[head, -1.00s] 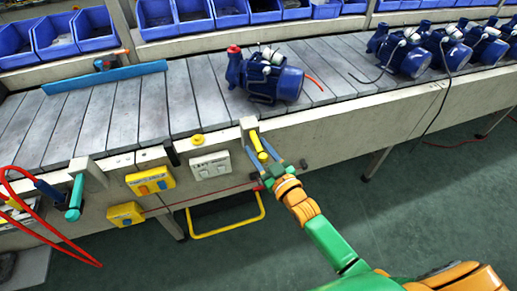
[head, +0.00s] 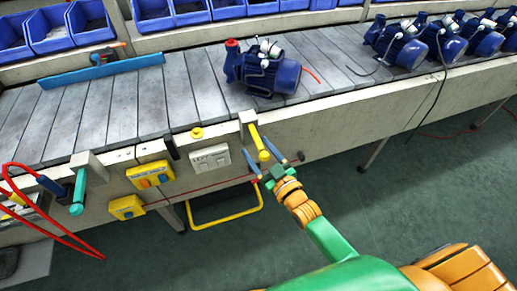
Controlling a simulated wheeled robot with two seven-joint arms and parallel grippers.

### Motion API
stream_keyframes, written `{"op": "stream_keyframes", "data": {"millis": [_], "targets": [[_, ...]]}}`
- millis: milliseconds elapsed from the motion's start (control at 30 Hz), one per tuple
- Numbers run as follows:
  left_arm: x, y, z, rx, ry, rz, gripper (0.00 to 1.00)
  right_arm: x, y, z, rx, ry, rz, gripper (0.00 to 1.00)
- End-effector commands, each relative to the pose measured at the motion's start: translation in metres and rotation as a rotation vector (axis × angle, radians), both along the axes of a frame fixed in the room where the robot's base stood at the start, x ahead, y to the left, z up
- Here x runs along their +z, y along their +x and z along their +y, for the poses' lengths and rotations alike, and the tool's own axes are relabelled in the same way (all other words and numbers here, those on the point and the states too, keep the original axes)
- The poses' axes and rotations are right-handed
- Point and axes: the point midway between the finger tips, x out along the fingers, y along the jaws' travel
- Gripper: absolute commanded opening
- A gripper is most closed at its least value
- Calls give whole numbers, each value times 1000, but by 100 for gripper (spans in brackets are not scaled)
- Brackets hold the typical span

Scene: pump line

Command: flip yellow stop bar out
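The yellow stop bar (head: 258,141) is a short rod at a pale bracket (head: 247,119) on the conveyor's near edge. It points outward and down toward me, away from the belt. My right gripper (head: 264,157) is open, with one blue-grey finger on each side of the bar's outer end. A gap shows between the bar and the right finger; whether the left finger touches it I cannot tell. My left gripper is not in view.
A blue pump (head: 265,72) with a red cap stands on the slatted conveyor (head: 204,90) behind the bar. Several more pumps stand at the right. A white switch box (head: 209,158), yellow boxes and a yellow loop (head: 228,218) are left of my gripper. A teal bar (head: 79,190) is at far left.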

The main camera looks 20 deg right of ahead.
Motion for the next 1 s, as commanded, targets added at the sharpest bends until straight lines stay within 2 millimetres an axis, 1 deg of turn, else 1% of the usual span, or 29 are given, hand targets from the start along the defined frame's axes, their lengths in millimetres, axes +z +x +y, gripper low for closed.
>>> {"op": "stream_keyframes", "data": {"millis": [67, 300, 400, 500, 867, 933, 967, 1000], "targets": [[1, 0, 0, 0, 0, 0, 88, 0, -4, -1, -1, 0, 0, 68], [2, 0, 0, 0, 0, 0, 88, 0, -53, -10, 2, -2, 2, 68], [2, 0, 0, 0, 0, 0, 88, -1, -66, -13, 2, -3, 3, 68], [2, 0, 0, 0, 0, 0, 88, 1, -70, -14, 3, -2, 0, 68], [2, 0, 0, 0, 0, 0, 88, 0, -70, -14, 3, -2, 0, 68], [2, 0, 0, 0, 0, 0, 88, -9, -71, -15, -2, -6, 29, 68], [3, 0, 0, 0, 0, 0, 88, -19, -72, -16, -7, -10, 58, 68], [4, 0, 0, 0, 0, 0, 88, -39, -75, -19, -16, -17, 120, 68]]}}
